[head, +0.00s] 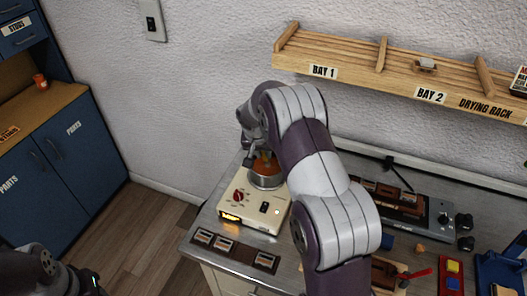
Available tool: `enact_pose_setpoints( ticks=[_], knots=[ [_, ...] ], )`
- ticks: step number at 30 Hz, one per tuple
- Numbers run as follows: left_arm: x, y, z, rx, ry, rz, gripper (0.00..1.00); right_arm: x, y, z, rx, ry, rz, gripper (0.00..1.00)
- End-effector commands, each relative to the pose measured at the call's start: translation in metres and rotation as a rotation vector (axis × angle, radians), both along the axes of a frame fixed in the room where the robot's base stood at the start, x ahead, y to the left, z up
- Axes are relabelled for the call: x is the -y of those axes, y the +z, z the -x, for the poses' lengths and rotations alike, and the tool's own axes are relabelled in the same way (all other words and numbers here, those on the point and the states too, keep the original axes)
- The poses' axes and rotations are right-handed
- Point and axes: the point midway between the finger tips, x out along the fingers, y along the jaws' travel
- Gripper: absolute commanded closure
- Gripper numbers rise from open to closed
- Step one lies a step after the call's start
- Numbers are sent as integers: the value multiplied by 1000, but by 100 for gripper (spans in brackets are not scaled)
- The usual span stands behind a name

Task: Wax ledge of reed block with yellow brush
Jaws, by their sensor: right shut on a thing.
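My right gripper (256,153) is shut and points down over a small metal pot (268,182) of orange wax. It seems to hold the yellow brush, of which only a small yellowish part shows, low over or in the pot. My arm hides much around it. A brown wooden piece (384,272), partly behind my arm, lies at the front of the bench beside a red-handled tool (415,273). Another brown piece with pale labels (405,198) sits on a black fixture. I cannot tell which is the reed block. Only a dark part of my left arm shows at lower left.
The pot stands on a cream heater (238,208) with a red knob. A labelled strip (233,249) lies along the bench's front left. The wooden drying rack (350,63) is on the wall. Right of my arm the bench is crowded, with a blue tray (500,272) at the edge.

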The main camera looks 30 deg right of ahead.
Motion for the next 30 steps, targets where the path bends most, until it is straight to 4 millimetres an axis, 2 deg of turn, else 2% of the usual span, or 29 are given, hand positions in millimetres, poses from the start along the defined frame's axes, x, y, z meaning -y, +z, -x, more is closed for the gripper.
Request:
enact_pose_setpoints(
  ticks=[30],
  knots=[
    [0, -8, 0, 0, 0, 0, 57, 0, -8, 0, 0, 0, 0, 100]
  ],
)
